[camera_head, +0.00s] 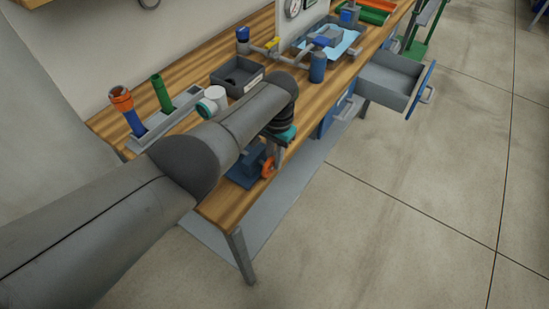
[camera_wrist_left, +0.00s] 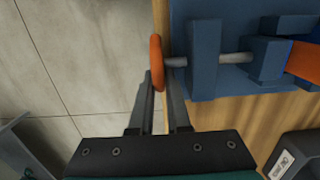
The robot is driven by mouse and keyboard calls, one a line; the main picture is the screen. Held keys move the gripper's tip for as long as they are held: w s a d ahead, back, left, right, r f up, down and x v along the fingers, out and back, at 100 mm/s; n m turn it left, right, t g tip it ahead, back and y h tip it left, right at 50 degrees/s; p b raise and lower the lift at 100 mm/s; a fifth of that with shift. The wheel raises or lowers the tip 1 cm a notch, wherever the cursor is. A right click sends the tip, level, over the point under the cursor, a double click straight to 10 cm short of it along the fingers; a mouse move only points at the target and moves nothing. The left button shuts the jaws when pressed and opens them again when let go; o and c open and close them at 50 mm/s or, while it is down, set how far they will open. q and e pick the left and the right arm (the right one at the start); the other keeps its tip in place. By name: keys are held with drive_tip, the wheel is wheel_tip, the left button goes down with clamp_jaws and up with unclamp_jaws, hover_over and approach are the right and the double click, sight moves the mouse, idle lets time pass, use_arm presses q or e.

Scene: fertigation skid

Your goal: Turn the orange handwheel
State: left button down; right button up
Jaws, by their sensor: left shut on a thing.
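The orange handwheel (camera_head: 268,167) sits at the front end of a blue vise-like fixture (camera_head: 246,168) near the bench's front edge. In the left wrist view the handwheel (camera_wrist_left: 157,62) shows edge-on, on a grey spindle (camera_wrist_left: 233,58) running into the blue fixture (camera_wrist_left: 204,60). My left gripper (camera_head: 272,156) points down at the handwheel, partly hidden behind its own wrist. In the left wrist view the gripper (camera_wrist_left: 159,80) has one finger on each side of the wheel's rim and is shut on it. My right gripper is not in view.
The wooden bench (camera_head: 225,208) carries a dark tray (camera_head: 237,75), a rack with orange and green-topped tubes (camera_head: 162,92), and blue-valved piping (camera_head: 317,66). An open drawer (camera_head: 392,82) juts out to the right. The floor before the bench is clear.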

use_arm(q)
drive_tip(key=shift+s+f, duration=0.1)
drive_tip(key=c, duration=1.2)
unclamp_jaws()
drive_tip(key=shift+o, duration=0.2)
drive_tip(key=shift+r, duration=0.35)
wheel_tip(320, 180, up, 15)
drive_tip(key=w+p, duration=0.1)
drive_tip(key=p, duration=0.2)
drive_tip(key=shift+d+f+p, duration=0.2)
drive_tip(key=shift+d+p, duration=0.15)
drive_tip(key=shift+p, duration=0.05)
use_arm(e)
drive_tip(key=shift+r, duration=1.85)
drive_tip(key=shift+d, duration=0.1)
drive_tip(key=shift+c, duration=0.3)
